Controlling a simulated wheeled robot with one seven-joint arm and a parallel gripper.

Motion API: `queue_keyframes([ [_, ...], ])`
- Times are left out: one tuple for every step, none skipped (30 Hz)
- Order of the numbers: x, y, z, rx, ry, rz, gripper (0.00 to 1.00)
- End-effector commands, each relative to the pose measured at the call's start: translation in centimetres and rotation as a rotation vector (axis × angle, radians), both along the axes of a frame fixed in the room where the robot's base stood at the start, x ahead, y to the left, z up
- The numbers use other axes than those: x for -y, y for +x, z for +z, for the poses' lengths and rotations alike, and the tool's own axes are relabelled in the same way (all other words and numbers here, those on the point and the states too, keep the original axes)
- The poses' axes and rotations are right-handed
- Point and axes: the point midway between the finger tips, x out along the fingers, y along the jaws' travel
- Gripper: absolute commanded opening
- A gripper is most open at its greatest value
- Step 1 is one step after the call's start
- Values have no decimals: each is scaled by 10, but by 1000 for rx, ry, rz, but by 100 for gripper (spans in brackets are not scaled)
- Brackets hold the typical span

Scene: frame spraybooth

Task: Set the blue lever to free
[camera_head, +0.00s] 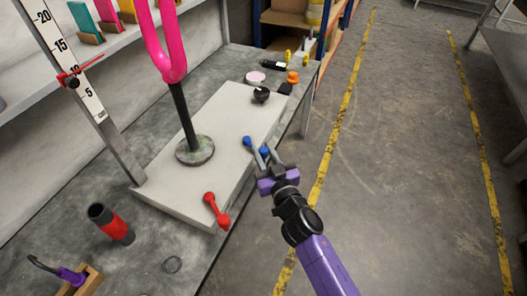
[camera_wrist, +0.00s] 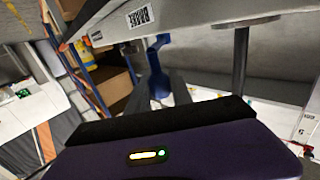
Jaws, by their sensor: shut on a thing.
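The blue lever (camera_head: 248,142) is on the side of the pale grey base block (camera_head: 225,130), at its right edge in the head view. My gripper (camera_head: 263,158) reaches it from the lower right, and its fingers are shut on the lever. In the wrist view the blue lever (camera_wrist: 157,82) stands between my two grey fingers (camera_wrist: 160,98), below the block's edge. A white label (camera_wrist: 139,17) with black print is on the block above it; I cannot read it surely. Part of the lever is hidden by my fingers.
A red lever (camera_head: 215,208) is at the block's near corner. A black knob (camera_head: 261,95) is at its far end. A pink fork (camera_head: 171,50) stands on a dark post (camera_head: 183,115). The floor to the right is clear.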

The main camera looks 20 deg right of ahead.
Motion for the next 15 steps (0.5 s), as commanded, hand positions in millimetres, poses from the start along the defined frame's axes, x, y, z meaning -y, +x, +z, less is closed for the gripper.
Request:
queue_keyframes([
  [0, 0, 0, 0, 0, 1, 0],
  [0, 0, 0, 0, 0, 1, 0],
  [0, 0, 0, 0, 0, 1, 0],
  [0, 0, 0, 0, 0, 1, 0],
  [0, 0, 0, 0, 0, 1, 0],
  [0, 0, 0, 0, 0, 2, 0],
  [-1, 0, 1, 0, 0, 3, 0],
  [-1, 0, 1, 0, 0, 4, 0],
  [0, 0, 1, -1, 0, 6, 0],
  [0, 0, 1, -1, 0, 8, 0],
  [0, 0, 2, 0, 0, 11, 0],
  [-1, 0, 2, 0, -1, 16, 0],
  [0, 0, 3, 0, -1, 19, 0],
  [1, 0, 3, 0, -1, 21, 0],
  [1, 0, 3, 0, -2, 26, 0],
])
